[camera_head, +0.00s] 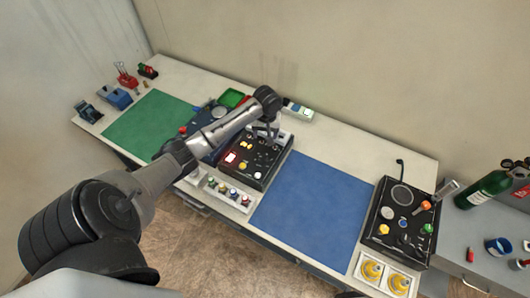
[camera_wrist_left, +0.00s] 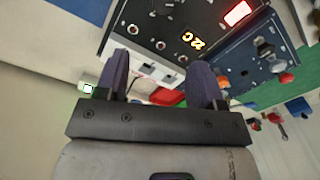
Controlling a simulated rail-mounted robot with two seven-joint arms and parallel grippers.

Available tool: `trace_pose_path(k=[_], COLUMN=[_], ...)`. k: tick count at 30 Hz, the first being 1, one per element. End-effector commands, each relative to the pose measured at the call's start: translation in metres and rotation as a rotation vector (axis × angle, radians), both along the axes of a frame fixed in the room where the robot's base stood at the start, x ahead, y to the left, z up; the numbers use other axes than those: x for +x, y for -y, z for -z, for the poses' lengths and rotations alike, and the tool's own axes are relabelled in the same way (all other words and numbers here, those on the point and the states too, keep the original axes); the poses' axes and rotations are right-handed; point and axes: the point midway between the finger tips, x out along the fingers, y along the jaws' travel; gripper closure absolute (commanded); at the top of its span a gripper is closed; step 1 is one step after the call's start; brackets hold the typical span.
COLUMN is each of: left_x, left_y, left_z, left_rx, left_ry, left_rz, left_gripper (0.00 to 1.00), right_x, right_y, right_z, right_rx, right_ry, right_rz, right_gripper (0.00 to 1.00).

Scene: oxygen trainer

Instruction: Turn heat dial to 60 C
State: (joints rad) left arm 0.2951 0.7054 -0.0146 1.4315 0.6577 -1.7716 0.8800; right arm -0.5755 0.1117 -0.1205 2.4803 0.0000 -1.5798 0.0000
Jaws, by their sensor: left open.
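A black control box (camera_head: 262,172) stands on the bench in the head view, with a lit red switch, a small yellow display and several knobs. In the left wrist view the box's panel (camera_wrist_left: 165,22) fills the top, with a glowing yellow readout (camera_wrist_left: 193,40) that seems to show 20 at a slant. The lit red switch (camera_wrist_left: 238,13) is right of it. I cannot tell which knob is the heat dial. My left gripper (camera_head: 269,132) is over the back part of the box; its two dark fingers (camera_wrist_left: 160,72) are apart with nothing held between them.
A blue mat (camera_head: 312,208) lies right of the box and a green mat (camera_head: 150,125) left. A blue panel (camera_wrist_left: 255,62) sits beside the box. Another black panel (camera_head: 400,220) and a green cylinder (camera_head: 483,188) stand at right. A strip of coloured knobs (camera_head: 228,192) lies in front.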

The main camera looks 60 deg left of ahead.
Motion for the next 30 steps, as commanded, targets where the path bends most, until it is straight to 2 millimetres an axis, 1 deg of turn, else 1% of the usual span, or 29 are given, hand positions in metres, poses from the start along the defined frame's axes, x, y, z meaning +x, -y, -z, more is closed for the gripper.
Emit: trace_pose_path(k=[3,6,10,13,17,24,30], left_x=[-0.003,-0.003,-0.004,-0.004,-0.006,-0.007,-0.008], left_y=[0.004,0.004,0.004,0.003,0.003,0.003,0.002], left_z=[0.0,0.0,0.004,0.013,0.034,0.079,0.11], left_rx=[-0.012,-0.007,-0.005,-0.004,-0.005,-0.003,-0.003], left_ry=[-0.013,-0.016,-0.016,-0.017,-0.018,-0.017,-0.015], left_rz=[-0.141,-0.225,-0.277,-0.289,-0.288,-0.286,-0.286], left_gripper=[0.38,0.38,0.38,0.38,0.38,0.38,0.38], right_x=[-0.001,-0.003,-0.003,-0.003,-0.003,-0.003,-0.002], right_y=[0.0,0.001,0.003,0.004,0.004,0.004,0.002], right_z=[0.001,0.002,0.002,0.002,0.002,0.004,0.006], right_rx=[-0.001,-0.004,-0.01,-0.014,-0.014,-0.012,-0.008], right_ry=[-0.004,-0.007,-0.008,-0.008,-0.008,-0.006,-0.005], right_rz=[0.0,-0.002,-0.005,-0.008,-0.008,-0.007,-0.004], right_gripper=[0.17,0.17,0.17,0.17,0.17,0.17,0.17])
